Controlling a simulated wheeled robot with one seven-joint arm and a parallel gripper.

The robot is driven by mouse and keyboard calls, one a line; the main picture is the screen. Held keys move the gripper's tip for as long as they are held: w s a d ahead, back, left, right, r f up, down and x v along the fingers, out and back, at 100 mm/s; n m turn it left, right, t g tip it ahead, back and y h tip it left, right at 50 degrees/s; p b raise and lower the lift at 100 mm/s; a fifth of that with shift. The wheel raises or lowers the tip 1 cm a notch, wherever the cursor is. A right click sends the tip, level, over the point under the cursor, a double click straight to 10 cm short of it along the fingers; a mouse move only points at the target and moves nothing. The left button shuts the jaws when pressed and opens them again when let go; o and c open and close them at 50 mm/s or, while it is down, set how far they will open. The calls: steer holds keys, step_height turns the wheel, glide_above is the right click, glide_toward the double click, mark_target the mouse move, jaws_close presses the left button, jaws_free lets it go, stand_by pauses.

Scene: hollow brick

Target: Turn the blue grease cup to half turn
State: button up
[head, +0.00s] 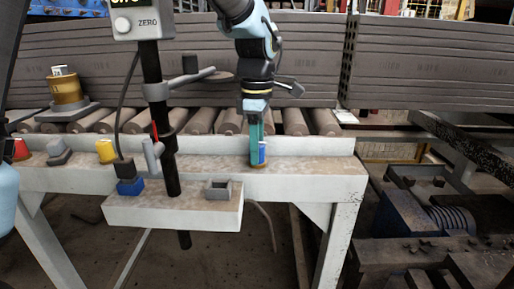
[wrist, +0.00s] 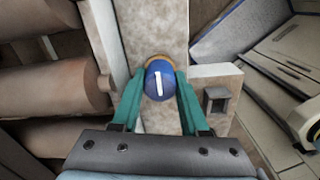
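The blue grease cup (wrist: 160,82) has a domed cap with a white line, on a brass-coloured base (wrist: 158,60). In the wrist view the line runs nearly up and down, slightly tilted. In the head view the cup (head: 262,153) stands upright near the right end of the pale bench. My gripper (wrist: 160,84) points down at it, with one teal finger on each side of the cap and no clear gap showing. In the head view the gripper (head: 257,150) hides the cup's left part.
A post with a "ZERO" box (head: 139,20) and side arms stands left of my arm. Red (head: 22,150), grey (head: 59,152) and yellow (head: 105,151) parts line the bench. The lower shelf holds a blue block (head: 130,187) and a grey square socket (head: 218,189). Rollers lie behind.

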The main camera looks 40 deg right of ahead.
jaws_close()
